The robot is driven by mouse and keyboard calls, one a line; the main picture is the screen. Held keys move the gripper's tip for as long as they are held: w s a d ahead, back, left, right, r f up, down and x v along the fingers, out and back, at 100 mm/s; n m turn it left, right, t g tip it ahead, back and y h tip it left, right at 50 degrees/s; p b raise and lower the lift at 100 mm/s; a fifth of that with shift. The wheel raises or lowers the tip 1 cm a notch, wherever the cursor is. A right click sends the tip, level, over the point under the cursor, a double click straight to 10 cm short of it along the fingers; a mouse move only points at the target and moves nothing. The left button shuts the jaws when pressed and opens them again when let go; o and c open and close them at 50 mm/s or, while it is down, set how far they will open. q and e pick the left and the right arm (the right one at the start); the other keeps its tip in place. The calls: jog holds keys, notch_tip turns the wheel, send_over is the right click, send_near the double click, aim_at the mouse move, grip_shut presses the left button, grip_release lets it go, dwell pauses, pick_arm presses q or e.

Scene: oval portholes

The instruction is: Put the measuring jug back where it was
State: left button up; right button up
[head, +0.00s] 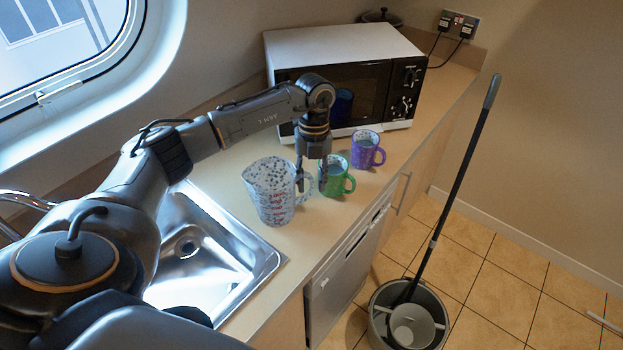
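The measuring jug (268,196), clear and speckled with red markings, stands upright on the worktop between the sink and the mugs. Its handle faces right. My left gripper (312,183) points down at the handle, with its fingers apart on either side of it. I cannot tell whether a finger touches the handle. A green mug (332,180) stands just right of the gripper and is partly hidden by a finger. A purple mug (364,150) stands farther back. My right gripper is not in view.
A microwave (345,75) stands behind the mugs, with a dark pot (381,17) beyond it. A steel sink (205,255) lies left of the jug. The worktop (399,147) ends close to the mugs. A mop (447,195) stands in a bucket (383,300) on the floor.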

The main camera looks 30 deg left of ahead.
pick_arm(q)
jog(key=shift+r, duration=0.3)
jog(key=shift+w+r, duration=0.15)
jog(key=shift+r, duration=0.15)
notch_tip(320, 180, up, 11)
jog(key=w+b, duration=0.1)
jog(key=b, duration=0.1)
jog(key=shift+w+a+b, duration=0.2)
jog(key=shift+a+b, duration=0.1)
jog(key=shift+a, duration=0.05)
jog(key=shift+f, duration=0.1)
